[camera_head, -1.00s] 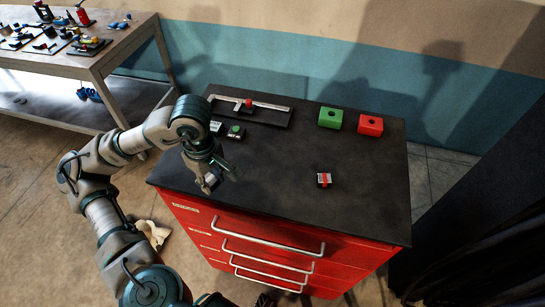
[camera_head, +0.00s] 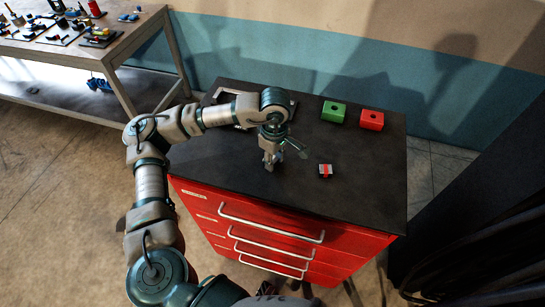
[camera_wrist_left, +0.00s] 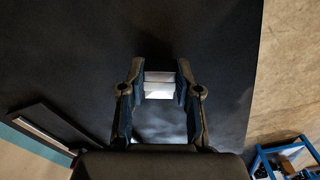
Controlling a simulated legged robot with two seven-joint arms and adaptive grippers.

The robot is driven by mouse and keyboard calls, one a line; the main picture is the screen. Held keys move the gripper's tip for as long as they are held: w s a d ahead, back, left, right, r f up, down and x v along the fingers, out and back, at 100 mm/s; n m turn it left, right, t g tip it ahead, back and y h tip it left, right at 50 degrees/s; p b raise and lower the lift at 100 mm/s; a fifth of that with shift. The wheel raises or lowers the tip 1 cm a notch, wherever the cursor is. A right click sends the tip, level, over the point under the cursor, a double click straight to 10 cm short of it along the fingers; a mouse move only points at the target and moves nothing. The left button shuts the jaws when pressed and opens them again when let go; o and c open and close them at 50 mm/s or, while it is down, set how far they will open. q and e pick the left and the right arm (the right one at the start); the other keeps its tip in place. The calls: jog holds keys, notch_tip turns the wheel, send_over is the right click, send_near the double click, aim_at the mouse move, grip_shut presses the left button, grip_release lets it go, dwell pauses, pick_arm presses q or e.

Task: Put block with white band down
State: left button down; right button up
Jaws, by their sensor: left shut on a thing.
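My left gripper (camera_head: 270,160) is over the black top of the red drawer cabinet (camera_head: 360,205), left of the block with the red band. Its fingers, also in the left wrist view (camera_wrist_left: 160,88), are shut on a small block with a pale white face (camera_wrist_left: 159,91), taken as the block with white band. In the head view the fingers mostly hide this block. I cannot tell whether it touches the top. My right gripper is not in view.
A block with a red band (camera_head: 325,170) lies right of my gripper. A green block (camera_head: 334,111) and a red block (camera_head: 371,120) stand at the back. A tray (camera_head: 225,96) is partly hidden behind my left arm. The front right top is clear.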

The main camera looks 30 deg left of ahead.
aim_at(274, 160)
pick_arm(q)
jog(key=shift+d, duration=0.15)
jog(key=shift+a+f, duration=0.2)
jog(key=shift+a, duration=0.2)
jog(key=c, duration=1.1)
grip_release()
jog(key=shift+a, duration=0.25)
jog(key=o, duration=0.3)
jog(key=shift+a+f, duration=0.1)
jog(key=shift+a, duration=0.15)
jog(key=shift+d+r, duration=0.25)
jog(key=shift+d, duration=0.2)
jog(key=r, duration=0.4)
jog(key=shift+d+r, duration=0.2)
jog(key=shift+d, duration=0.1)
notch_tip(274, 160, up, 8)
jog(key=shift+a+f, duration=0.25)
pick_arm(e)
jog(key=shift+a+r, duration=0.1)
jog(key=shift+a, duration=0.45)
